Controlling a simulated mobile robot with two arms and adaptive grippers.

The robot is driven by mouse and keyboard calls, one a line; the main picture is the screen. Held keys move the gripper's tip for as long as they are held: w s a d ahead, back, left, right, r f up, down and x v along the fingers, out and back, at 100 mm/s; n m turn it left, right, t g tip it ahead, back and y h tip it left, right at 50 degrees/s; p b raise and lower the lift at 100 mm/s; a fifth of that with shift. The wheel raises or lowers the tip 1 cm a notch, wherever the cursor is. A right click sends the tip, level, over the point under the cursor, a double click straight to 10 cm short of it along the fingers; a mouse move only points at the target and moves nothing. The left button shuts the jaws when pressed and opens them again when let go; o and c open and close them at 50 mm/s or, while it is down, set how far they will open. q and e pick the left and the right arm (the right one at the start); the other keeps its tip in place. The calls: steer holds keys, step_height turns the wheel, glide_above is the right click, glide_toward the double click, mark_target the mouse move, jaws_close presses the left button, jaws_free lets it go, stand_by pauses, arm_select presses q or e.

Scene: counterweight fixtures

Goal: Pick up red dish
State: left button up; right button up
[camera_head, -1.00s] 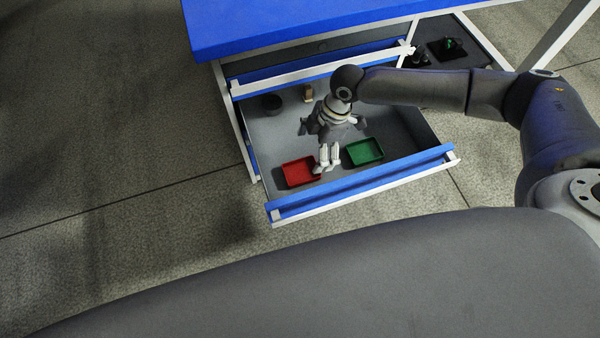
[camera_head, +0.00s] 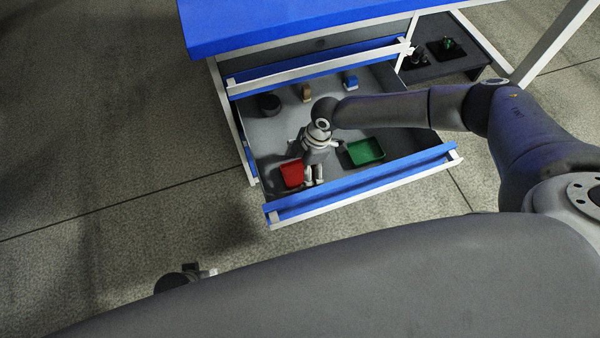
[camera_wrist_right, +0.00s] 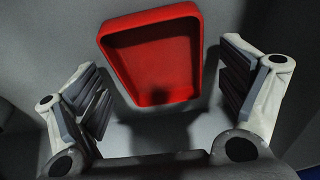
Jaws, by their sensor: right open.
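The red dish (camera_head: 291,174) is a shallow rectangular tray lying in the open drawer, near its front left. In the right wrist view the red dish (camera_wrist_right: 152,62) lies between and beyond the two fingers, upright on the grey drawer floor. My right gripper (camera_head: 314,181) is open and empty, pointing down at the dish's right side in the head view; its spread fingers (camera_wrist_right: 165,92) show apart from the dish in the wrist view. It hides part of the dish's right edge in the head view. A small dark part, apparently my left gripper (camera_head: 187,277), shows at lower left; its jaws are unclear.
A green dish (camera_head: 366,151) lies to the right in the same drawer. A dark round weight (camera_head: 269,104), a tan piece (camera_head: 306,93) and a blue piece (camera_head: 351,82) stand at the back. The blue drawer front (camera_head: 365,184) is a raised edge close to the gripper.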

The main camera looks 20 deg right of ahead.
steer(key=shift+f, duration=0.1)
steer(key=c, duration=1.1)
steer(key=shift+c, duration=0.9)
